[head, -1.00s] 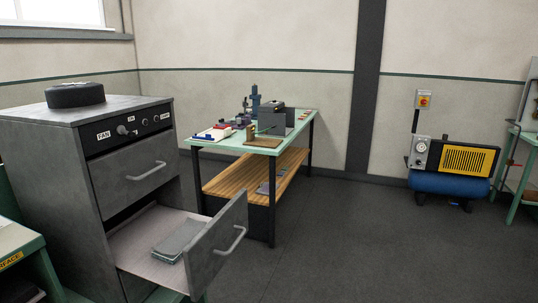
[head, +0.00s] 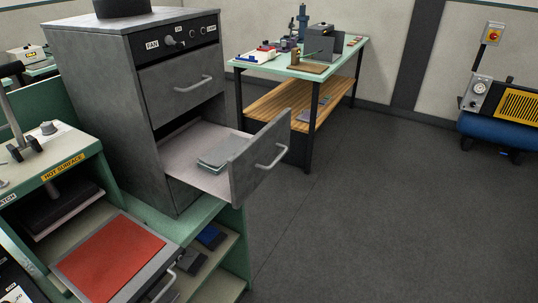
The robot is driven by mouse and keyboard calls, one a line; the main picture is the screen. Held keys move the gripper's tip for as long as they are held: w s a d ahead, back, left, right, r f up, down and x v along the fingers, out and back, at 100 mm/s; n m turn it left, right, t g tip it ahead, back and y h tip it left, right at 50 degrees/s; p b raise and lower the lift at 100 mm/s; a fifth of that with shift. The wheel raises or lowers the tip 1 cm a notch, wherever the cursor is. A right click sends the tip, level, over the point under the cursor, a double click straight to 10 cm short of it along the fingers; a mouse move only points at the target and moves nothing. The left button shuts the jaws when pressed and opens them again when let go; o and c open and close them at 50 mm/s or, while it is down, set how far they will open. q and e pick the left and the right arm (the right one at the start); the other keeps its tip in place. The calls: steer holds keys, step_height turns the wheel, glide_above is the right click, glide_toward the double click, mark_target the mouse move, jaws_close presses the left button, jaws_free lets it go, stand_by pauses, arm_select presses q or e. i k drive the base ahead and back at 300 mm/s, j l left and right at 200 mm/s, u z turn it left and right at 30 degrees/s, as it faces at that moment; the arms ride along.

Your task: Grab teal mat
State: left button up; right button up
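In the open lower drawer (head: 190,147) of the grey cabinet lies a small stack of flat pieces (head: 224,152). Its top is grey and a thin teal-looking edge shows along its lower front; I cannot tell whether this edge is the teal mat. No other clearly teal mat shows. Neither of my grippers is in view.
A red mat (head: 110,254) lies on a pulled-out tray at lower left, below a hot-surface press (head: 48,182). A blue piece (head: 210,236) and dark pieces lie on the shelf under the cabinet. A workbench (head: 344,62) stands behind.

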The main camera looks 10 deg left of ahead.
mark_target(214, 161)
steer(key=i+u, duration=0.5)
steer(key=u, duration=0.2)
steer(key=i+l+u, duration=0.2)
steer(key=u, duration=0.15)
steer(key=i, duration=0.05)
